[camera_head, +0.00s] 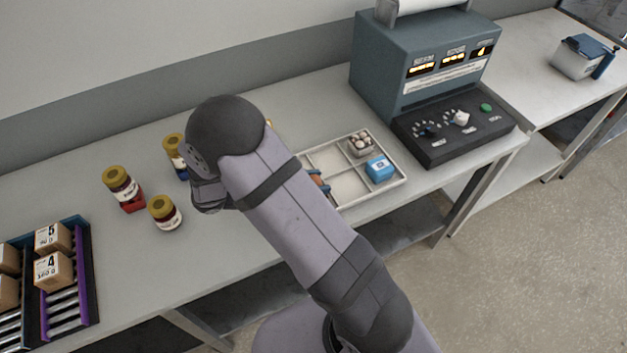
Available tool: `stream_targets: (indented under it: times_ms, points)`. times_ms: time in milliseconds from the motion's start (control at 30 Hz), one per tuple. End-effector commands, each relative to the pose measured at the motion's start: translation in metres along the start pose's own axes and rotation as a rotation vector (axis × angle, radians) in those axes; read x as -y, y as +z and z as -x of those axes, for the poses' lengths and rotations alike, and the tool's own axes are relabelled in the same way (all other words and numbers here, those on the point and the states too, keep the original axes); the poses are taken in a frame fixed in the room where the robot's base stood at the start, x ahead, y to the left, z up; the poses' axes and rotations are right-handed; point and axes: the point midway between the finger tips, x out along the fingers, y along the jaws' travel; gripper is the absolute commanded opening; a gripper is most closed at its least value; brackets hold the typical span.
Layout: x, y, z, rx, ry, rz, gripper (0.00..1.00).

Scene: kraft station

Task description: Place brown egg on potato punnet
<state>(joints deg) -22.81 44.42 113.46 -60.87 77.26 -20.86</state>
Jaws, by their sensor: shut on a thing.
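My gripper is hidden behind my own arm, so its jaws and anything in them do not show. I cannot pick out a brown egg. A small punnet (360,144) with several pale, rounded items stands in the back right compartment of a white divided tray (396,186). I cannot tell whether these items are potatoes. Brown and blue things (319,183) show at the tray's left part, partly covered by my arm.
A blue box (380,168) sits in the tray's right compartment. Jars (123,188) (165,212) (175,155) stand left of my arm. Numbered boxes (53,270) lie in a rack at far left. A console machine (425,75) stands behind the tray. Bare table lies in front of the jars.

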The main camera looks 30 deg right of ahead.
Motion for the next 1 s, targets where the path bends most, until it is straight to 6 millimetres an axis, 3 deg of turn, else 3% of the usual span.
stream_targets:
  times_ms: [467,500,567,1000]
  points:
    - [0.0001,-0.0064,-0.0027,0.000,0.000,0.000,0.20]
    - [0.0001,-0.0057,-0.0024,0.000,0.000,0.000,0.40]
    - [0.0001,-0.0054,-0.0023,0.000,0.000,0.000,0.51]
    - [-0.0003,-0.0031,0.0019,0.000,0.001,-0.001,0.51]
